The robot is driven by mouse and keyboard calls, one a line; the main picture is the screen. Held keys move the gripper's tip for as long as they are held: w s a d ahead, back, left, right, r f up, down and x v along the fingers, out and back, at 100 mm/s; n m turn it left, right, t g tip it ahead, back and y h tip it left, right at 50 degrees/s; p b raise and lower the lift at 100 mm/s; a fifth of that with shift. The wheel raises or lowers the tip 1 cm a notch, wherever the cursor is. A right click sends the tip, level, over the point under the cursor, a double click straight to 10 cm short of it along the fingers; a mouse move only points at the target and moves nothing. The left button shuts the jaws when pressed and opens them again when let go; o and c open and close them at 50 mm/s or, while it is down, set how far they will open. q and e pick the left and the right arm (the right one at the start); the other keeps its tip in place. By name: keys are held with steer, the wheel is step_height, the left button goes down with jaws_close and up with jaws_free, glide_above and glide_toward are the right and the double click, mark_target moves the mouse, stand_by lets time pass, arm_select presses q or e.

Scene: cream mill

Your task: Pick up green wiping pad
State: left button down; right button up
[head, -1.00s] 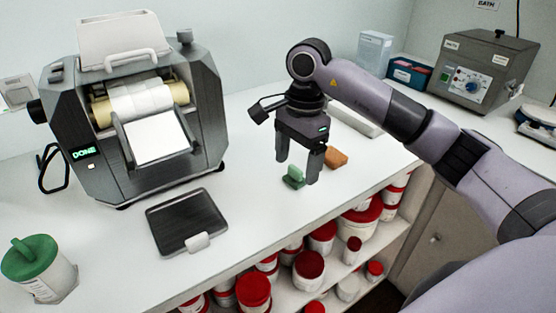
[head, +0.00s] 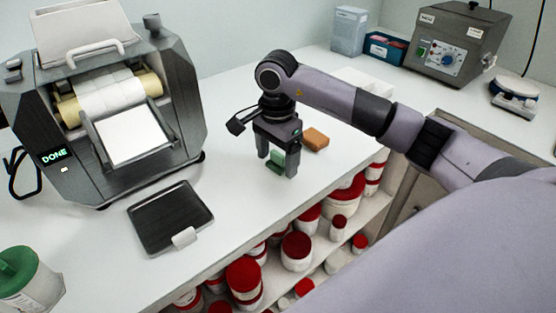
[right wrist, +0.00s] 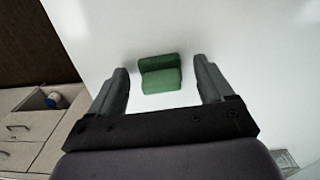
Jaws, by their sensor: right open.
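The green wiping pad (head: 276,160) is on the white bench near its front edge. In the right wrist view the pad (right wrist: 160,73) is a small stepped green block between my open fingers, with a gap on each side. My right gripper (head: 278,165) points down over the pad, its fingers on either side of it. It also shows in the right wrist view (right wrist: 165,85), open and empty. In the head view a finger partly hides the pad. My left gripper is not in view.
An orange block (head: 315,138) lies just right of my right gripper. A dark tray (head: 170,215) and the mill (head: 110,110) stand to the left. Tubs with red lids (head: 297,250) fill the shelf below the bench edge. A grey control box (head: 458,45) is at the back right.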

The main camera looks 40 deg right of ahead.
mark_target(276, 153)
steer(key=shift+c, duration=0.3)
steer(key=c, duration=1.1)
steer(key=shift+o, duration=0.2)
steer(key=shift+r, duration=0.1)
step_height(276, 153, up, 8)
steer(key=shift+w+r, duration=0.1)
steer(key=shift+r, duration=0.05)
step_height(276, 153, up, 12)
steer(key=p, duration=0.2)
steer(key=shift+f, duration=0.2)
